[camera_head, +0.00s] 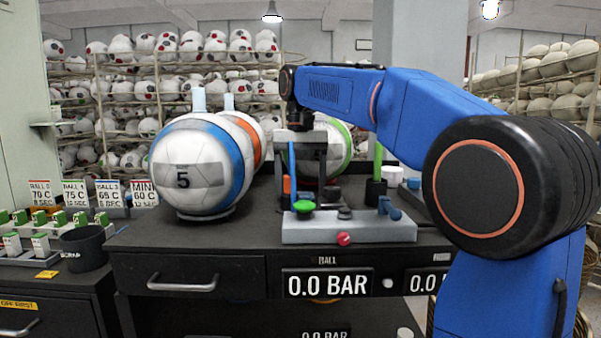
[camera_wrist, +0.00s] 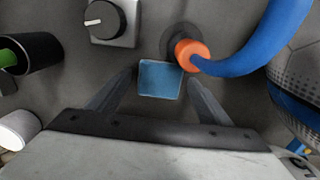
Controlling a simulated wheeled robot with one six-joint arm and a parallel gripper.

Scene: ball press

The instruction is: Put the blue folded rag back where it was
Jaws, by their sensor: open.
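The blue folded rag (camera_wrist: 160,80) shows as a small flat blue square on the dark bench top in the wrist view. My gripper (camera_head: 309,176) points down over the bench behind the grey control block in the head view. Its two fingers are spread, one on each side of the rag in the wrist view, with a gap at each side. Whether the fingertips are at the rag's height I cannot tell. I cannot make out the rag in the head view.
An orange-ended fitting (camera_wrist: 191,54) on a blue hose (camera_wrist: 245,58) lies close beyond the rag. A black knob (camera_wrist: 103,20) and a black cup (camera_wrist: 38,54) stand to the left. A large ball (camera_head: 197,165) and a grey control block (camera_head: 350,228) occupy the bench.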

